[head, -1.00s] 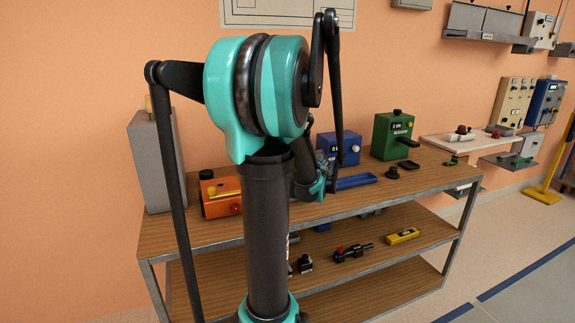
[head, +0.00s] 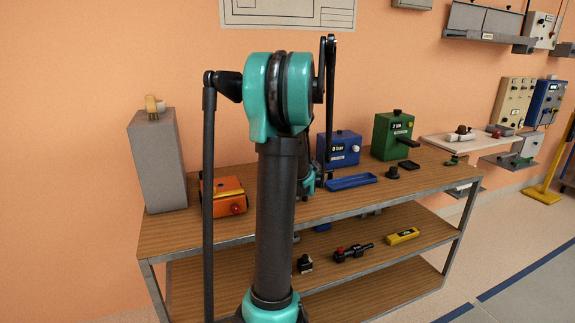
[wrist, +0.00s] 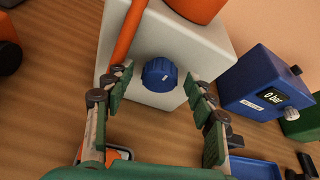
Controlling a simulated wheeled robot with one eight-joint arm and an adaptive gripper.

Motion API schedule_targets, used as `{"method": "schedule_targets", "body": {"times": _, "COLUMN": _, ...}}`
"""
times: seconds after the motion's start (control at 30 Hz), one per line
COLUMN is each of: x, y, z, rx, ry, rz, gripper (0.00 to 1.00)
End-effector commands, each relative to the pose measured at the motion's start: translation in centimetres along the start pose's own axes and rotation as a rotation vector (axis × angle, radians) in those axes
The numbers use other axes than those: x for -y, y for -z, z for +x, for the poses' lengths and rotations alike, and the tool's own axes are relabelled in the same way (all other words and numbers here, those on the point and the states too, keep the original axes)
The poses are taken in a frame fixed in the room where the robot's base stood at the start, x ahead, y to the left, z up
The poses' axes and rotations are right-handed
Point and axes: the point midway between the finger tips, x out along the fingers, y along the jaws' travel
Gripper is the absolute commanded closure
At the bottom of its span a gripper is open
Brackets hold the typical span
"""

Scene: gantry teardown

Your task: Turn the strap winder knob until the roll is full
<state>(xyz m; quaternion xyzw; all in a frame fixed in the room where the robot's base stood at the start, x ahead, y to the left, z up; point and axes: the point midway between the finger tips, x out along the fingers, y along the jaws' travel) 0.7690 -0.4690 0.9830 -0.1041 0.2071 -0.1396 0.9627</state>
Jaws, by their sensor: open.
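The strap winder is a white box (wrist: 205,55) with a round blue knob (wrist: 160,73) on its front in the wrist view. An orange strap (wrist: 125,35) runs down past the knob's left side. An orange part (wrist: 195,8), perhaps the roll, is cut off at the top edge, so its fullness cannot be told. My gripper (wrist: 157,79) is open, with one green-padded finger on each side of the knob and a visible gap to it on both sides. In the head view my arm hides the winder and most of the gripper.
A blue box (head: 338,149) reading 0 bar stands right of the winder, with a blue tray (head: 352,182) before it. A green box (head: 393,136) is farther right. An orange box (head: 222,196) and a tall grey block (head: 156,165) stand left on the wooden bench.

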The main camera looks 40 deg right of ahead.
Motion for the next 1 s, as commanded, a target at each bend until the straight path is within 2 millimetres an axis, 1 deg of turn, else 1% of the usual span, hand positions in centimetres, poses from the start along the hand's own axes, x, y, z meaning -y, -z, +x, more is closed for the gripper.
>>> {"method": "schedule_targets", "body": {"times": 0.1, "x": 0.0, "y": 0.0, "z": -0.01, "rx": 0.0, "ry": 0.0, "rz": 0.0, "gripper": 0.44}}
{"method": "schedule_targets", "body": {"times": 0.5, "x": 0.01, "y": -0.01, "z": -0.03, "rx": 0.0, "ry": 0.0, "rz": 0.0, "gripper": 0.94}}
{"method": "schedule_targets", "body": {"times": 0.77, "x": -0.05, "y": 0.0, "z": -0.03, "rx": 0.0, "ry": 0.009, "rz": -0.022, "gripper": 0.94}}
{"method": "schedule_targets", "body": {"times": 1.0, "x": -0.22, "y": -0.03, "z": 0.0, "rx": 0.0, "ry": 0.052, "rz": -0.13, "gripper": 0.94}}
